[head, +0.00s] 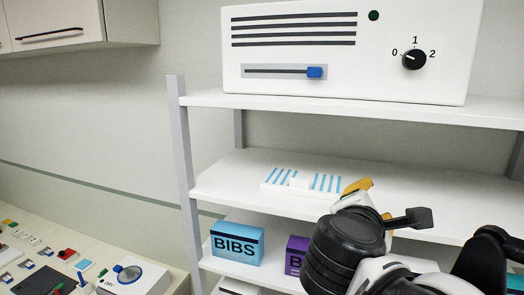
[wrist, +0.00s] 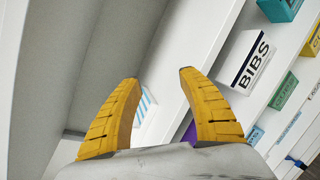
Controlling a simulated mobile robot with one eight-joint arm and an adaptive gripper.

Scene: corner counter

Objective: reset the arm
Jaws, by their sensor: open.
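My gripper (wrist: 158,76) shows in the wrist view with two yellow fingers spread apart and nothing between them. In the head view my gripper (head: 360,187) is at the lower right, in front of the shelf unit. My arm reaches in from the lower right corner.
A white device (head: 345,50) with a dial stands on the top shelf. A blue-striped white item (head: 303,183) lies on the middle shelf beside my gripper. A blue BIBS box (head: 237,243) and a purple box (head: 297,253) sit below. A counter (head: 60,240) holds several controls.

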